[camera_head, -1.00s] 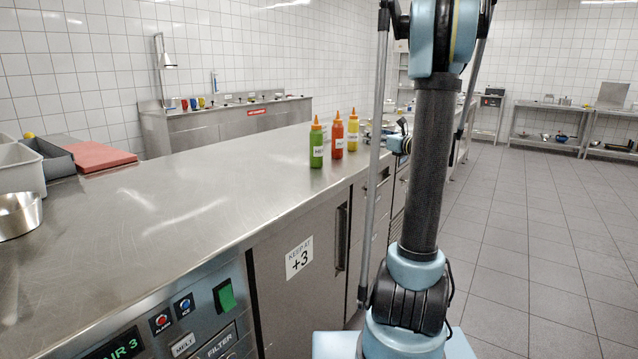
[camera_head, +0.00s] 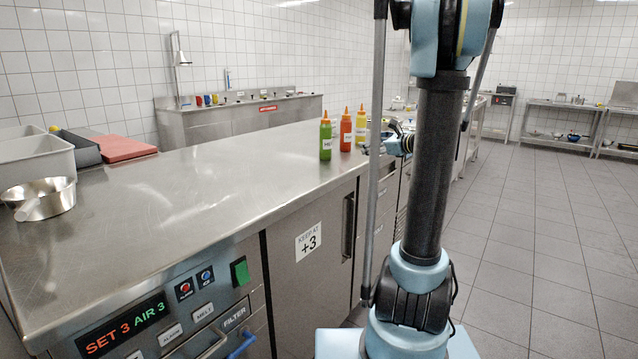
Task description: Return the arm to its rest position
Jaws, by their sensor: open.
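My arm rises through the right half of the head view, with its dark upright link in front of the counter's far end and the floor. My gripper (camera_head: 384,142) shows small beyond that link, at the counter's right edge just right of the sauce bottles. It is open and I see nothing held in it. Its fingers are small and partly hidden by the arm and its rod.
The steel counter (camera_head: 190,190) runs along the left. Green (camera_head: 325,140), red (camera_head: 346,134) and yellow (camera_head: 361,130) bottles stand near its right edge. A steel pan (camera_head: 42,200) and red board (camera_head: 122,149) lie left. Tiled floor (camera_head: 530,230) is clear on the right.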

